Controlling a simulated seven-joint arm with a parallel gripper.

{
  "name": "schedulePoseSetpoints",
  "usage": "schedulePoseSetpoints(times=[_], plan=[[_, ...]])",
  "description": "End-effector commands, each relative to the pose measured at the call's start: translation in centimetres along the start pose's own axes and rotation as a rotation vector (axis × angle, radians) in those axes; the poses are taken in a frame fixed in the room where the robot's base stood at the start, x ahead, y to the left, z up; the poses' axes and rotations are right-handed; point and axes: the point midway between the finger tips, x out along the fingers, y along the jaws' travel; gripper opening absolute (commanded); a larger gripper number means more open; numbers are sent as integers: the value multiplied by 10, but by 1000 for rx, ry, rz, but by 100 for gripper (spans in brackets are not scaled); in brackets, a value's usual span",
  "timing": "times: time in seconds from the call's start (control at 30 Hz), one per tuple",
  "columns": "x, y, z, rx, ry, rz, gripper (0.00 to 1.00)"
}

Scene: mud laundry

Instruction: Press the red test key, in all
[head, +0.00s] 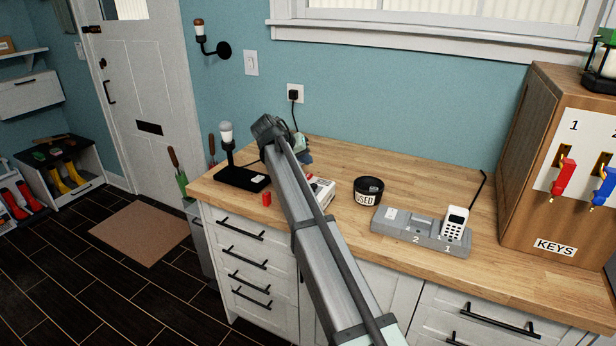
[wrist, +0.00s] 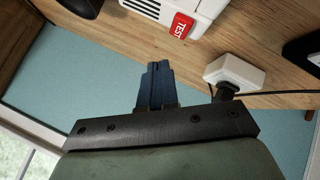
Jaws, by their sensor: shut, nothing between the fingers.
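The red test key (wrist: 182,25), lettered TEST, sits on the edge of a white device (wrist: 205,8) at the top of the wrist view.
A small red block (head: 266,199) and a black lamp base (head: 243,179) are left of the device. A black USED cup (head: 368,190) and grey phone dock (head: 420,233) are to its right. A wall socket (wrist: 235,72) with plug and cable is close to my gripper.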

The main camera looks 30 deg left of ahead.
Motion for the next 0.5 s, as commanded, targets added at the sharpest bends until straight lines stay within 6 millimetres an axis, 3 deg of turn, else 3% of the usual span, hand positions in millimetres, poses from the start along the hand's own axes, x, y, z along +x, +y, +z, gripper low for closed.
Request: schedulePoseSetpoints(times=[0.2, 0.5], plan=[[14, -10, 10, 0, 0, 0, 0], [16, -12, 12, 1, 0, 0, 0]])
